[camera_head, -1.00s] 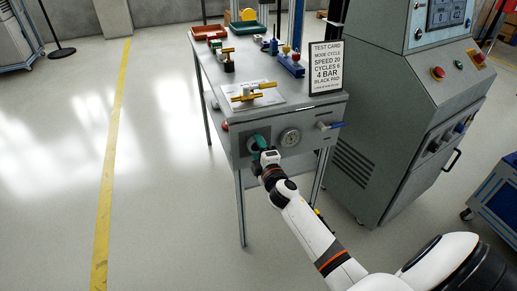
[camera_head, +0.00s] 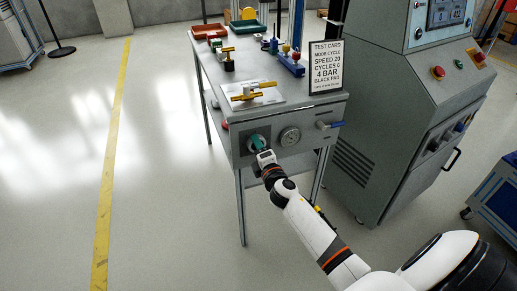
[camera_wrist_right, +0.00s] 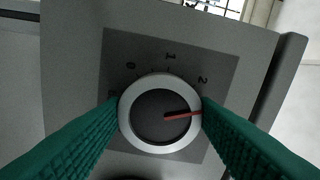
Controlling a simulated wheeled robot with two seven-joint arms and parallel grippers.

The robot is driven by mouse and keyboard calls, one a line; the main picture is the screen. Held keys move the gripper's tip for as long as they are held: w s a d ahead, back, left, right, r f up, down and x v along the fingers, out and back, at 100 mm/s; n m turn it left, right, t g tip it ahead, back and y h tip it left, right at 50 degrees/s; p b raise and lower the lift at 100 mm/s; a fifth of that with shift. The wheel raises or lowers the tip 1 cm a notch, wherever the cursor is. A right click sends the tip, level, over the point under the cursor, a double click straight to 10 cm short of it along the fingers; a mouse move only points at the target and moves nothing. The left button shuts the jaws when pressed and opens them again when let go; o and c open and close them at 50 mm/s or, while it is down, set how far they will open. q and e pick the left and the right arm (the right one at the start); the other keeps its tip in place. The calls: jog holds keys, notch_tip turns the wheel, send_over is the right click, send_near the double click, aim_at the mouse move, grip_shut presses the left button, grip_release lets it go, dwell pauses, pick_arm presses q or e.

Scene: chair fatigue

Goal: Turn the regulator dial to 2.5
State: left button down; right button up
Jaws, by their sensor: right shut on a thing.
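The regulator dial (camera_wrist_right: 158,114) is a round knob with a pale ring, a dark face and a red pointer. In the right wrist view the pointer aims right, just past the 2 mark on the grey scale plate (camera_wrist_right: 118,50); marks 0 and 1 also show. The mark beyond 2 is hidden behind a finger. My right gripper (camera_wrist_right: 160,118) has its green ribbed fingers on both sides of the dial, shut on it. In the head view my right gripper (camera_head: 258,146) is at the bench front and mostly covers the dial. My left gripper is not in view.
Right of the dial are a round gauge (camera_head: 290,137) and a blue-handled valve (camera_head: 331,125). The bench top (camera_head: 222,68) holds a test card (camera_head: 326,66) reading 4 BAR, a brass fixture (camera_head: 252,92) and trays. A grey cabinet (camera_head: 392,120) stands right; the floor at left is clear.

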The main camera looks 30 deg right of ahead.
jog(key=shift+f, duration=0.1)
jog(key=o, duration=1)
jog(key=shift+c, duration=0.2)
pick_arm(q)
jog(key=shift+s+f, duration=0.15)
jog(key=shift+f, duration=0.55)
pick_arm(e)
jog(key=v, duration=1.2)
